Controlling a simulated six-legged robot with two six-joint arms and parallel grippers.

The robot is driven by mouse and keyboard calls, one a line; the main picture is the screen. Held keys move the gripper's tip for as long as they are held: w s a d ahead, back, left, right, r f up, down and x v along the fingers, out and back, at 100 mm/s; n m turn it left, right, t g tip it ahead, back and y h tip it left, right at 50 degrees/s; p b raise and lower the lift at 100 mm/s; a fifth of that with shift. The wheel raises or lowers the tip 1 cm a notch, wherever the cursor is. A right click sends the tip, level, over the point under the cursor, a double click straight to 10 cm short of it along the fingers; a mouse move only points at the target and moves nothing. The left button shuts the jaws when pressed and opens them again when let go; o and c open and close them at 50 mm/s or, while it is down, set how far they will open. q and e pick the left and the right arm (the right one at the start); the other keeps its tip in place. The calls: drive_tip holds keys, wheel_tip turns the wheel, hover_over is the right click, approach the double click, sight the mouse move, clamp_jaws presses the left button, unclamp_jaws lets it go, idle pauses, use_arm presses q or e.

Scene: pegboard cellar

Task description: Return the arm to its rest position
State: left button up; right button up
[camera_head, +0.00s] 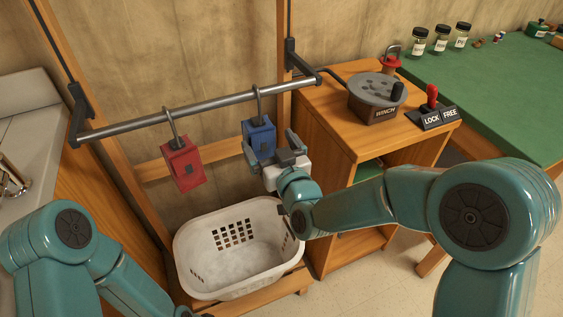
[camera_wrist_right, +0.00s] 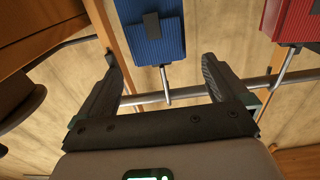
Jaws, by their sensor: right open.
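My right gripper (camera_head: 272,148) is open, with its jaws just in front of a blue block (camera_head: 260,132) that hangs by a hook from a grey rail (camera_head: 190,110). In the right wrist view the gripper (camera_wrist_right: 160,68) has its two fingers spread with nothing between them. The blue block (camera_wrist_right: 152,32) is beyond the fingertips there, with its hook reaching to the rail (camera_wrist_right: 187,92). My right arm is stretched out from the right side of the head view.
A red block (camera_head: 183,165) hangs to the left on the same rail. A white basket (camera_head: 187,262) stands below. A wooden cabinet (camera_head: 325,125) with a winch (camera_head: 376,112) and a lock lever (camera_head: 431,98) is at the right, beside a green-topped table (camera_head: 500,95).

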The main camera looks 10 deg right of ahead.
drive_tip(key=v, duration=0.7)
drive_tip(key=s+d+f+m+g+h, duration=0.15)
drive_tip(key=d+f, duration=0.25)
drive_tip(key=f, duration=0.5)
drive_tip(key=d+f+m+g+h, duration=0.1)
drive_tip(key=d+f+g+h, duration=0.2)
drive_tip(key=f, duration=0.7)
drive_tip(key=s+d+f+m+g+y, duration=0.1)
drive_tip(key=s+d+f+g, duration=0.2)
drive_tip(key=s+f+g, duration=0.55)
drive_tip(key=s+a+f+m+g+y, duration=0.2)
drive_tip(key=s+a+f+g, duration=0.1)
drive_tip(key=s+f, duration=0.8)
wheel_tip(320, 180, up, 21)
drive_tip(key=s+p, duration=0.2)
drive_tip(key=p, duration=1.6)
drive_tip(key=shift+s+f+g, duration=0.15)
drive_tip(key=shift+f+g, duration=0.05)
drive_tip(key=shift+g, duration=0.2)
